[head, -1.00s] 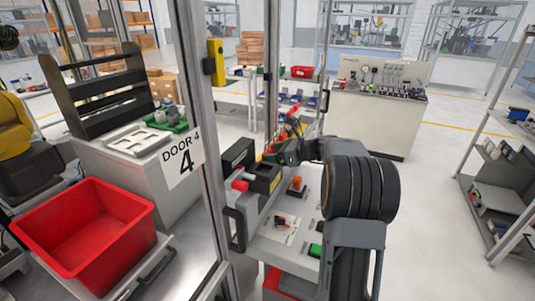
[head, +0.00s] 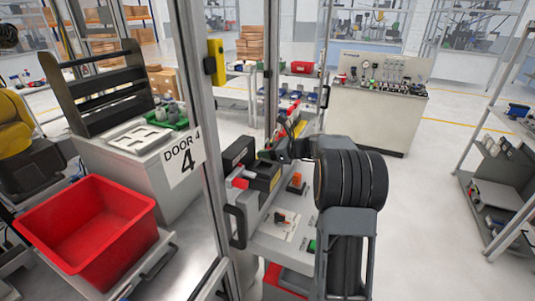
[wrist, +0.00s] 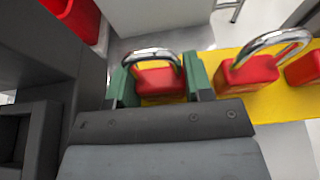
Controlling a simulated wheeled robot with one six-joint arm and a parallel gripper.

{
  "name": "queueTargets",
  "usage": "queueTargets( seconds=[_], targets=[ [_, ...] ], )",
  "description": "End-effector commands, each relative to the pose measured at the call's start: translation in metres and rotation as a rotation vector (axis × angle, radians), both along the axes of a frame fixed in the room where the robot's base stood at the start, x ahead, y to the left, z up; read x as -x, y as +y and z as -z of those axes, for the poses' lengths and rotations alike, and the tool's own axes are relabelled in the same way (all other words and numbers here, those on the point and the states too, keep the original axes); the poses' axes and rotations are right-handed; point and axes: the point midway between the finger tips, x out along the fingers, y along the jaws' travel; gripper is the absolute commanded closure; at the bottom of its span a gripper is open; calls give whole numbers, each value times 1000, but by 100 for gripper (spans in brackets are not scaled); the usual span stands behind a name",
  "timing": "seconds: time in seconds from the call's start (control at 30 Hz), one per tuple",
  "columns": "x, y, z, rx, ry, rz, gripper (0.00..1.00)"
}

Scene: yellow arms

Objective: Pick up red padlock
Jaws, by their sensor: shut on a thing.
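A red padlock (wrist: 158,80) with a shiny metal shackle is between the two green fingers of my gripper (wrist: 155,86) in the wrist view. The fingers are shut on its body, and the shackle rises above them. A yellow strip (wrist: 205,105) lies behind and below it. A second red padlock (wrist: 250,70) and part of a third (wrist: 304,68) are on the strip to the right. In the head view my gripper (head: 272,153) is at the bench beside the door frame, and the held padlock is too small to make out.
Dark boxes (head: 264,178) stand on the bench (head: 270,238) close to my gripper. The door post (head: 208,150) with a "DOOR 4" sign is to the left. A red bin (head: 85,232) is at front left. Open floor (head: 430,200) lies to the right.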

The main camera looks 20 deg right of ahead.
Motion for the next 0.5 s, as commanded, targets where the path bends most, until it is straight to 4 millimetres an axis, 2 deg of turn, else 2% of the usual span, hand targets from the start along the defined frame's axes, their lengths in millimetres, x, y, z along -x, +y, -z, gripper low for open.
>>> queueTargets(
  seconds=[0.03,0.13,0.5],
  targets=[
    [0,0,0,0,0,0,70],
    [0,0,0,0,0,0,79],
    [0,0,-6,2,-4,0,79]
  ],
)
